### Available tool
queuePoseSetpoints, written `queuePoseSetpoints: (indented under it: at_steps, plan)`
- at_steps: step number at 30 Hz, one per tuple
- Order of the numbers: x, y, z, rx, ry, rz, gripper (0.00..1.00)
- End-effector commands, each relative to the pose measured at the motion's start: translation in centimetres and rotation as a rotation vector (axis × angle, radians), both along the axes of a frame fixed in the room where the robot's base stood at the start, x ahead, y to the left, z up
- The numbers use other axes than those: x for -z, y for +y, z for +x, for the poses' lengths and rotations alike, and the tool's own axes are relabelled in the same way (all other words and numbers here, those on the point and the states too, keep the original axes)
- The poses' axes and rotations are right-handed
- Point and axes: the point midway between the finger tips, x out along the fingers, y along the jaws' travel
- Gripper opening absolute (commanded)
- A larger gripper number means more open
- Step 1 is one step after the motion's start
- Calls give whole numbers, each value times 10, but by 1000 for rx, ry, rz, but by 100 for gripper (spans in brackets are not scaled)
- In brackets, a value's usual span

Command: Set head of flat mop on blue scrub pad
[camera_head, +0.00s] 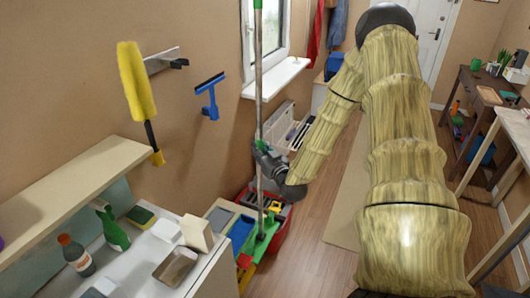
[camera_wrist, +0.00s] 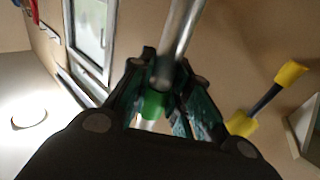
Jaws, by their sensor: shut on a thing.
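The flat mop (camera_head: 259,90) stands nearly upright, with a long pale handle and a green head (camera_head: 262,238) at the bottom. My gripper (camera_head: 261,155) is shut on its handle around mid-height. In the wrist view, my gripper (camera_wrist: 160,85) closes around the metal handle (camera_wrist: 182,30), with a green part (camera_wrist: 152,106) of it between the fingers. A blue pad (camera_head: 241,231), which looks like the scrub pad, lies just left of the mop head. I cannot tell whether the head touches the pad's edge or hangs above it.
A grey pad (camera_head: 220,218) lies left of the blue one. A red crate (camera_head: 284,228) with items stands right behind the mop head. The white counter (camera_head: 135,265) at left holds bottles and sponges. A yellow duster (camera_head: 136,80) and blue squeegee (camera_head: 210,98) hang on the wall.

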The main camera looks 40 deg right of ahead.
Motion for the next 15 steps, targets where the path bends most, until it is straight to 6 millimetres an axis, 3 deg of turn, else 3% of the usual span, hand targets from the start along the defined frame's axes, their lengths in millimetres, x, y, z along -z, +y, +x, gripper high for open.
queuePoseSetpoints:
  at_steps: [15]
  plan:
    - [0, 14, 33, -1, -2, 0, 0]
